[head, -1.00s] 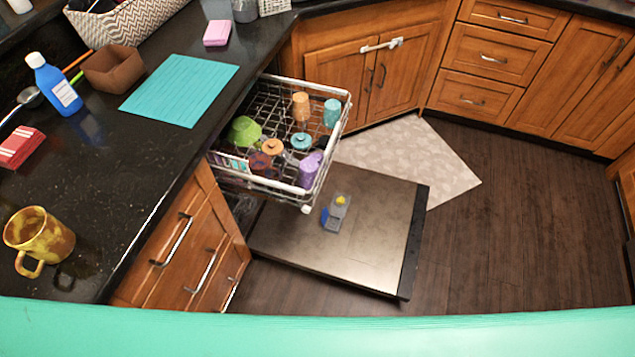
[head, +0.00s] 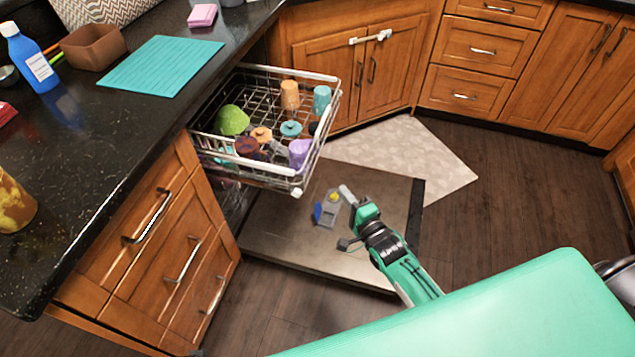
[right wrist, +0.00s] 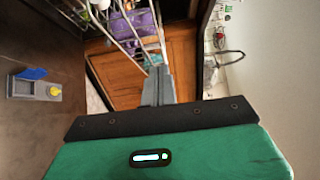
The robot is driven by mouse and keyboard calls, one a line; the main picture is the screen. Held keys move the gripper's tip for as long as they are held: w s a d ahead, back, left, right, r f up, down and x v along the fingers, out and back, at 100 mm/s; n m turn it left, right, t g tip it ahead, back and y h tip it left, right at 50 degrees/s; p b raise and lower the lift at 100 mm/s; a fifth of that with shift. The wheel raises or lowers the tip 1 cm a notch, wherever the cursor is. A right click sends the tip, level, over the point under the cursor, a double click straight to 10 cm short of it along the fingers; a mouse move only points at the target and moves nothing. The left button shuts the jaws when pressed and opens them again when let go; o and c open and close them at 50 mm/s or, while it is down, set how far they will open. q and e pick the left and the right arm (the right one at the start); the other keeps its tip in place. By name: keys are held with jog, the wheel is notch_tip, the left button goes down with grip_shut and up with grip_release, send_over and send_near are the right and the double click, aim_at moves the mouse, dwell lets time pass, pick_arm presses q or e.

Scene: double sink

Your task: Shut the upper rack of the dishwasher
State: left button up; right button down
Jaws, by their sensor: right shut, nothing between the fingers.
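The upper rack (head: 313,150) of the dishwasher is pulled out from under the counter and holds several cups and a green bowl (head: 232,120). The open dishwasher door (head: 270,225) lies flat below it. My right gripper (head: 346,193) is over the door, to the right of the rack's front corner and apart from it in the head view. In the right wrist view the gripper (right wrist: 158,86) is shut and empty, with the rack's wires (right wrist: 150,45) and a purple cup (right wrist: 140,30) beyond its fingertips. My left gripper is not in view.
A grey and blue piece (head: 327,208) lies on the door. The black counter (head: 110,140) at left holds a teal mat (head: 160,65), a blue bottle (head: 30,60) and a yellow mug (head: 14,203). Open wooden floor (head: 500,210) lies to the right.

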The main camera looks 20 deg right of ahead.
send_near(308, 158)
jog(key=w+d, duration=0.2)
jog(key=w, duration=0.2)
jog(key=w+a, duration=0.1)
jog(key=a, duration=0.2)
jog(key=shift+w, duration=0.35)
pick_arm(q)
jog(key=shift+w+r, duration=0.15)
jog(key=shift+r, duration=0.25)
pick_arm(e)
jog(key=shift+f, duration=0.1)
